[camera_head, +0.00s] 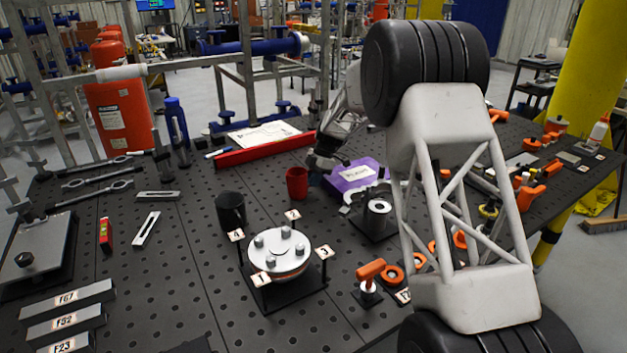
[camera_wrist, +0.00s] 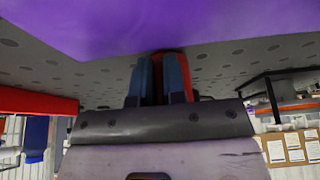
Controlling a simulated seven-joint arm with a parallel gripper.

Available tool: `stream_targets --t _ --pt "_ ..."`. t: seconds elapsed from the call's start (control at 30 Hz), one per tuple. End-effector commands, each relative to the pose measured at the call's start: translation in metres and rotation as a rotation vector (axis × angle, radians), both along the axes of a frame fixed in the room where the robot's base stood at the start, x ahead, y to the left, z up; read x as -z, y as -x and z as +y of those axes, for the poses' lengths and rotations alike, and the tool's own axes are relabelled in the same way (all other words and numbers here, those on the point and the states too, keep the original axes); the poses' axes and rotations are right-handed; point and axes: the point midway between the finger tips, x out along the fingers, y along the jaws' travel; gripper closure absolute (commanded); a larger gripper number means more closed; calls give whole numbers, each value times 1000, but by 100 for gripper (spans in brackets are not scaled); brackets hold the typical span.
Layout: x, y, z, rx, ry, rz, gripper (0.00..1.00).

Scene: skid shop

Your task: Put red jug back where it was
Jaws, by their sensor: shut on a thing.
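The red jug (camera_head: 297,183) is upright at the middle of the dark perforated table, behind the black mug (camera_head: 231,210). I cannot tell whether its base touches the table. My gripper (camera_head: 312,172) reaches in low from the back right and is shut on the jug's right side. In the wrist view the two dark blue fingers of my gripper (camera_wrist: 164,82) are close together, with red of the jug (camera_wrist: 189,78) showing behind and beside them. Most of the jug is hidden there.
A purple box (camera_head: 357,175) lies just right of my gripper and fills the top of the wrist view (camera_wrist: 150,25). A red bar (camera_head: 262,149) lies behind the jug. A round metal flange (camera_head: 278,255) with numbered tags stands in front.

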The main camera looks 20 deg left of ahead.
Motion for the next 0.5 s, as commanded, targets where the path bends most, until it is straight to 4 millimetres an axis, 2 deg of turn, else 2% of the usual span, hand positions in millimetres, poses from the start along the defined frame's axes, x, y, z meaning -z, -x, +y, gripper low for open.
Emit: stream_targets --t 0.23,0.27,0.4,0.5 --pt "3 0 0 0 0 0 100" --pt "3 0 0 0 0 0 86" --pt "3 0 0 0 0 0 64" --pt "3 0 0 0 0 0 63"
